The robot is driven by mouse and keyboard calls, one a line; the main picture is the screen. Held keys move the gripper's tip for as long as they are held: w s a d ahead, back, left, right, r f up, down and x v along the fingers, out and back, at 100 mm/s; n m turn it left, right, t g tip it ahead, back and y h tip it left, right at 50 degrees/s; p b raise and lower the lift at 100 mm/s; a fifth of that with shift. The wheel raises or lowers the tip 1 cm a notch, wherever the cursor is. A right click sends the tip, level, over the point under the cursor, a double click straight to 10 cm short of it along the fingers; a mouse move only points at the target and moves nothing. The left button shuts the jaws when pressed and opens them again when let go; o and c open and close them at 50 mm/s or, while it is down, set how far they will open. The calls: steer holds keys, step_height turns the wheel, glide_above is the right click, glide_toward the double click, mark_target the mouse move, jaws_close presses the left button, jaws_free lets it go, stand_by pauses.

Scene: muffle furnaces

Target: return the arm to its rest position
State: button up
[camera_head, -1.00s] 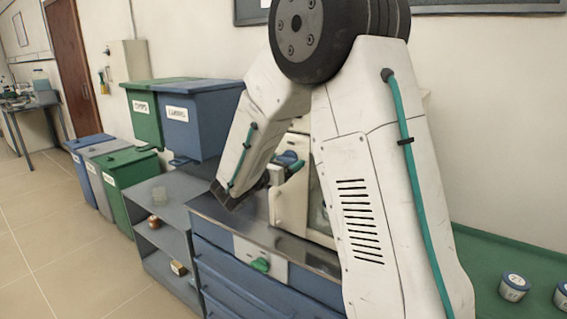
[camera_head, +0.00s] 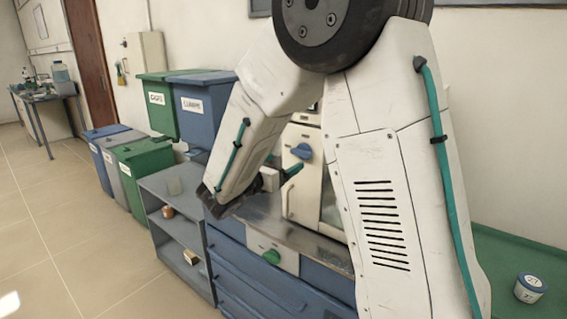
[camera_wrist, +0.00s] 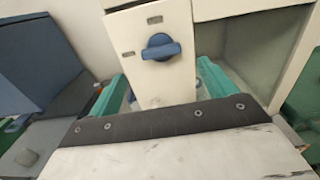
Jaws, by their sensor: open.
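My arm is folded in the head view, its elbow at the top. My gripper (camera_head: 286,174) is mostly hidden behind my forearm, with a teal finger showing. In the wrist view my gripper (camera_wrist: 162,82) has its two teal fingers wide apart with nothing held between them. A cream furnace (camera_head: 300,134) with a blue knob (camera_head: 302,151) stands behind my arm, partly hidden. In the wrist view its cream panel with the blue knob (camera_wrist: 160,47) lies beyond the fingers, beside a pale recess (camera_wrist: 258,48).
The furnace stands on a metal-topped blue drawer cabinet (camera_head: 225,247). A grey shelf (camera_head: 160,187) with small items is to its left. Green and blue bins (camera_head: 205,112) stand behind. A lidded pot (camera_head: 529,287) sits on the green surface at right.

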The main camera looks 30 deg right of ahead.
stand_by(0.6)
steer(key=s+f+m+g+y, duration=0.2)
steer(key=s+m+g+y, duration=0.2)
steer(key=s+m, duration=0.4)
steer(key=s+f+m+g+y, duration=0.3)
steer(key=s+m+g, duration=0.15)
steer(key=s, duration=0.65)
steer(key=s+a+r+m+t+y, duration=0.3)
steer(key=s+a+r+m+y, duration=0.2)
steer(key=s+a+m+y, duration=0.4)
steer(key=s+a+y, duration=0.1)
steer(key=s+a, duration=0.1)
steer(key=s, duration=0.2)
steer(key=shift+s+a+m+t, duration=0.2)
steer(key=shift+a+m+t, duration=0.15)
steer(key=shift+d, duration=0.1)
